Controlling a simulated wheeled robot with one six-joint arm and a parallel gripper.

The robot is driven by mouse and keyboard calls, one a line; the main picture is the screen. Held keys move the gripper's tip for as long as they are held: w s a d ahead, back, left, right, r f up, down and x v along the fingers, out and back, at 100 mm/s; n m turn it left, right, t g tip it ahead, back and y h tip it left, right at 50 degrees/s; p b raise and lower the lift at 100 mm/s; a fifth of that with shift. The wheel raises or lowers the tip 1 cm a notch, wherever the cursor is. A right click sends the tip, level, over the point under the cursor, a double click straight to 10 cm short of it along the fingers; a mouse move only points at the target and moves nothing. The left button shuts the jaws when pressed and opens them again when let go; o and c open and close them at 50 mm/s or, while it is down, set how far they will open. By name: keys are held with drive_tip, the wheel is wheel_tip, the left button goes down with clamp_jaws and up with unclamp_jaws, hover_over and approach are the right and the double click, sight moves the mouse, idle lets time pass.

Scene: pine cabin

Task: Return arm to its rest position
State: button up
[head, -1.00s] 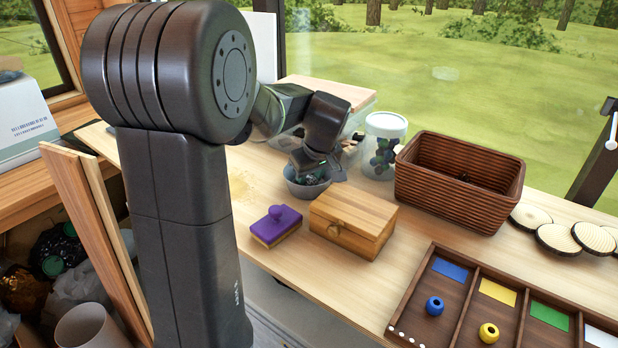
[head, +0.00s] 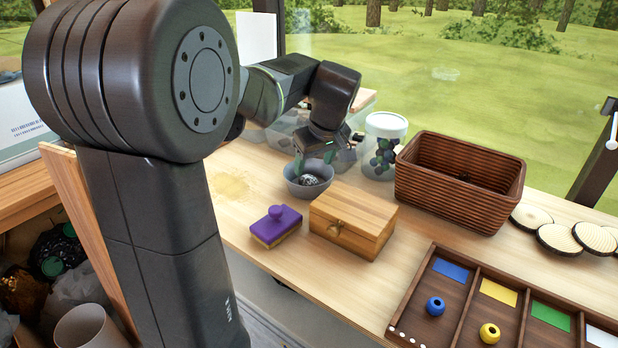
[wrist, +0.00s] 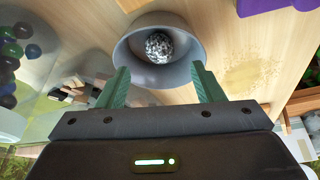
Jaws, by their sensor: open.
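My gripper (head: 318,160) is open and empty, above a grey bowl (head: 306,188) on the wooden table. In the wrist view the bowl (wrist: 190,78) lies beyond my gripper's green fingers (wrist: 160,88), which stand apart. A crumpled silvery ball (wrist: 159,47) rests inside the bowl. My arm rises on the left of the head view and reaches over to the bowl.
A purple-topped sponge (head: 276,226), a wooden box (head: 352,220), a lidded jar (head: 384,150), a woven basket (head: 440,190) and a sorting tray (head: 455,290) stand on the table. A clear bin (head: 283,135) is behind the bowl. Wood slices (head: 560,238) lie at right.

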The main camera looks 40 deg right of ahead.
sight(309, 178)
drive_tip(key=v, duration=0.7)
drive_tip(key=shift+r, duration=0.2)
drive_tip(key=x, duration=1.3)
drive_tip(key=shift+f, duration=0.45)
drive_tip(key=shift+w+r+p, duration=0.1)
drive_tip(key=shift+r+p, duration=0.1)
drive_tip(key=shift+p, duration=0.2)
drive_tip(key=shift+a, duration=0.1)
